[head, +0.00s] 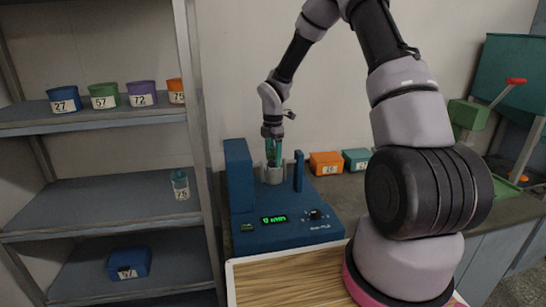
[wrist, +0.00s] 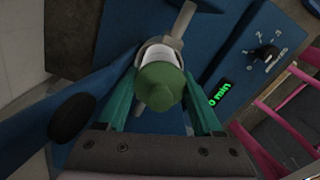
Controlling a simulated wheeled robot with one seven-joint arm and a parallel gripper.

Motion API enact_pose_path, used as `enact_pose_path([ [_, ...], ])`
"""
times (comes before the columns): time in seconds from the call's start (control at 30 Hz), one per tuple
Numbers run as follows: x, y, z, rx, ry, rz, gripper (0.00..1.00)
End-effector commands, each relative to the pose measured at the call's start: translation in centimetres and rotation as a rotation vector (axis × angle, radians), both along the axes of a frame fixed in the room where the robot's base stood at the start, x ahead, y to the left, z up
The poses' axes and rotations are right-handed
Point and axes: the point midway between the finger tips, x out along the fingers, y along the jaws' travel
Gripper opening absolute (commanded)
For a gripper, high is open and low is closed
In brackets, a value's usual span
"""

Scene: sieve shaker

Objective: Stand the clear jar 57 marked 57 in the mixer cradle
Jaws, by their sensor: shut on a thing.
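My gripper (head: 273,158) points down over the mixer's grey cradle (head: 272,175). In the wrist view its teal fingers (wrist: 160,98) are shut on a jar with a green lid (wrist: 160,88). A white label shows on the jar's side, but I cannot read its number here. In the head view the jar is mostly hidden between the fingers. Its lower part appears to be at or inside the cradle; I cannot tell whether it rests on the bottom. The blue mixer (head: 285,234) has a green display reading 0 min and a black knob.
A teal-lidded jar (head: 180,185) marked 75 stands on the left shelf. Numbered bins, including a green one (head: 104,96) marked 57, line the upper shelf. The mixer's blue uprights (head: 239,175) flank the cradle. Orange (head: 325,163) and teal (head: 356,159) boxes sit behind right.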

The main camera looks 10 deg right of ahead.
Motion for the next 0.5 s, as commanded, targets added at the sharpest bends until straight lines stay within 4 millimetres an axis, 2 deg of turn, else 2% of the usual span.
enact_pose_path([
  [0.17,0.01,0.0,0.02,0.0,0.0,0.0,0.05],
  [0.2,0.01,0.0,0.02,0.0,0.0,0.0,0.83],
  [0.23,0.02,0.01,0.02,0.0,-0.001,0.0,0.94],
  [0.27,0.03,0.01,0.03,0.0,-0.001,0.0,1.0],
  [0.5,0.16,0.06,0.08,0.002,-0.005,0.002,1.0],
])
